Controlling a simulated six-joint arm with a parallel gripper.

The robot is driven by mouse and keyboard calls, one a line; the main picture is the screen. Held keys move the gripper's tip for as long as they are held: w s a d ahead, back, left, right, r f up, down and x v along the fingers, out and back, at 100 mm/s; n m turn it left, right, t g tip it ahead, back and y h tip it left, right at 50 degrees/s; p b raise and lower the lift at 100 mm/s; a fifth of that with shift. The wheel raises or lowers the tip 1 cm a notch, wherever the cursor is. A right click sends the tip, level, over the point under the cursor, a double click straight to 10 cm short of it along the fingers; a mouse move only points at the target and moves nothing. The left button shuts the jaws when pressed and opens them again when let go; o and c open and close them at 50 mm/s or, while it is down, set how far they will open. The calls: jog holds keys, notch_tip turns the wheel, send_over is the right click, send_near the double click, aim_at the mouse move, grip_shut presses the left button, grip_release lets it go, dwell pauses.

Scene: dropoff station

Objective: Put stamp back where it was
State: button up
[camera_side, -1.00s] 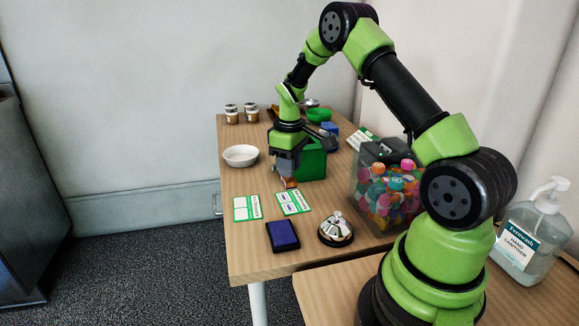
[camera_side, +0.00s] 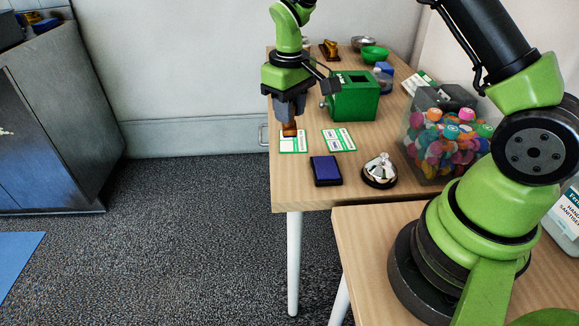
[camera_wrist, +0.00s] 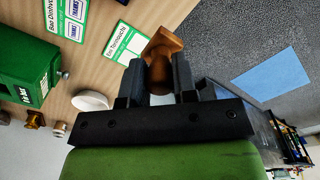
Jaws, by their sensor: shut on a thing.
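My gripper (camera_side: 290,120) is shut on a wooden stamp (camera_side: 289,130), held upright over the left card (camera_side: 294,146). I cannot tell whether the stamp touches the card. In the wrist view the stamp (camera_wrist: 163,45) sits between both fingers (camera_wrist: 158,80), and this card (camera_wrist: 124,45) lies beside it, its visible part without a print. The right card (camera_side: 338,139) shows purple prints, readable as THANKS on that card (camera_wrist: 70,12) in the wrist view. The blue ink pad (camera_side: 326,170) lies open in front of the cards. Another wooden stamp-like piece (camera_side: 330,48) stands at the back.
A green box (camera_side: 352,97) stands behind the cards. A bell (camera_side: 379,170) and a clear bin of colourful caps (camera_side: 445,140) stand to the right. A white bowl (camera_wrist: 90,100) shows in the wrist view. The table's left edge is close to my gripper.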

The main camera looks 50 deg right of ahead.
aim_at(287, 133)
jog(key=f, duration=0.3)
jog(key=a+f, duration=0.1)
jog(key=f, duration=0.1)
jog(key=shift+f, duration=0.1)
jog(key=shift+d+f, duration=0.1)
jog(key=shift+f, duration=2.2)
jog(key=shift+f, duration=0.15)
jog(key=o, duration=0.8)
